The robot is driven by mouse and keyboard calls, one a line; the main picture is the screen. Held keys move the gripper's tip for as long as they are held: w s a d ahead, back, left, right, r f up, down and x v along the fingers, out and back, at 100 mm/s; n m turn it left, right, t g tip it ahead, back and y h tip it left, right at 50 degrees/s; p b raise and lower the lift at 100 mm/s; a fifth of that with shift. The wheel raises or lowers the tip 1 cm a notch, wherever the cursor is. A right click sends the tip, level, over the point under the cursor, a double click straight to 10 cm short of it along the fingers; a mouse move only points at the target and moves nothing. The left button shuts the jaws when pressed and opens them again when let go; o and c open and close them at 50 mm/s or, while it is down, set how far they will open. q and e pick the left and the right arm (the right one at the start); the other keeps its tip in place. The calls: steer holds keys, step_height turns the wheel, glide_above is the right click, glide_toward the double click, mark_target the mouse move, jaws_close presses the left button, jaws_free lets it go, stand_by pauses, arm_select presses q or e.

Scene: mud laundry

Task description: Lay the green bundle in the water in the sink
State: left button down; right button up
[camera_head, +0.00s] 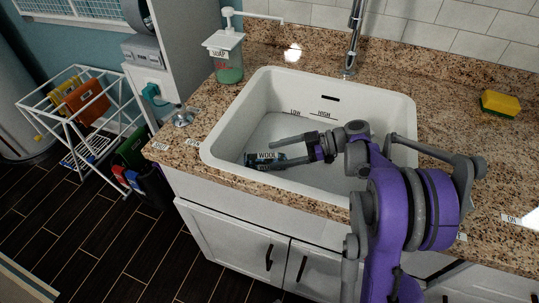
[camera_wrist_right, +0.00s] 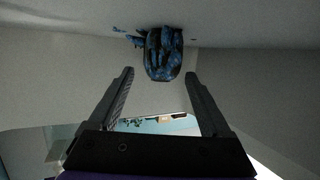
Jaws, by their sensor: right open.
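A dark bundle with blue patches and a "WOOL" label (camera_head: 262,161) lies low in the left part of the white sink (camera_head: 391,100). It looks blue and dark rather than clearly green. In the right wrist view the bundle (camera_wrist_right: 164,54) sits just beyond the fingertips, between their lines. My right gripper (camera_head: 279,155) is inside the sink, open and pointing left at the bundle; the wrist view shows its fingers (camera_wrist_right: 160,78) apart with nothing between them. A faint surface line in the sink suggests water, but its level is unclear. My left gripper is out of view.
The sink's back wall has "LOW" and "HIGH" marks. A faucet (camera_head: 354,35) stands behind it, a soap dispenser (camera_head: 228,65) at its back left, and a yellow-green sponge (camera_head: 499,104) on the right counter. A white rack (camera_head: 70,105) and colored containers (camera_head: 130,165) stand left.

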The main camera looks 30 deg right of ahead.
steer(key=v, duration=0.4)
steer(key=shift+p, duration=0.3)
stand_by(1.1)
